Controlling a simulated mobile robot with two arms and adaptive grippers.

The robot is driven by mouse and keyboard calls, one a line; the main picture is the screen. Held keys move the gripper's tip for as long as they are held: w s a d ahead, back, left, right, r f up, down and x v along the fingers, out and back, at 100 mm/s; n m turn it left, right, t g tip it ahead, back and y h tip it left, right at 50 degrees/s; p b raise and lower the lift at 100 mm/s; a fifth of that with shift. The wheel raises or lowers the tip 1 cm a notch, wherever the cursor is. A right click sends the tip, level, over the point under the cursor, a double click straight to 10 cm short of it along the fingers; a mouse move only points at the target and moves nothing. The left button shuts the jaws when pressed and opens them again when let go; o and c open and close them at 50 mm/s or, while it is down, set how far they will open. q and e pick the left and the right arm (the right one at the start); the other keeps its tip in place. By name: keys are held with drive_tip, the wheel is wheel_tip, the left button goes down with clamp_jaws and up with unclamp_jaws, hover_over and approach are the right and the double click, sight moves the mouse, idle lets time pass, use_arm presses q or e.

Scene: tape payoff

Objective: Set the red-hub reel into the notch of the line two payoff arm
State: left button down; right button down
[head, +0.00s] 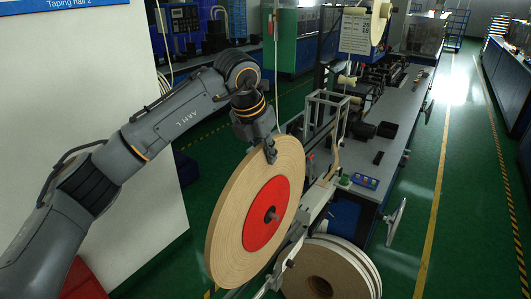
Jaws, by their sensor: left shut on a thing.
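The red-hub reel (232,225) is a wide tan tape roll with a red centre disc and a short grey shaft end sticking out of it. It stands on edge, slightly tilted, in the middle of the head view. My left gripper (271,152) comes from above and is shut on the reel's upper part. A pale metal payoff arm (318,196) runs down behind the reel's right side, at the near end of the machine. The notch is not clearly visible, and I cannot tell whether the shaft touches it. My right gripper is not in view.
More tape reels (345,262) stand low at the lower right, close to the held reel. The long grey machine bench (400,125) extends away behind. A white wall (75,75) is on the left. The green aisle (415,230) on the right is free.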

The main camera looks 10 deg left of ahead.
sight(266, 186)
use_arm(q)
drive_tip(key=shift+d+r, duration=0.1)
drive_tip(key=shift+r, duration=0.1)
drive_tip(key=shift+f, duration=0.1)
drive_tip(key=shift+f+b, duration=0.35)
drive_tip(key=shift+b, duration=0.05)
drive_tip(key=shift+f+b, duration=1.15)
drive_tip(key=shift+f, duration=0.3)
drive_tip(key=shift+f+b, duration=0.95)
drive_tip(key=shift+f, duration=0.2)
drive_tip(key=shift+f+b, duration=1.7)
drive_tip(key=shift+f, duration=0.5)
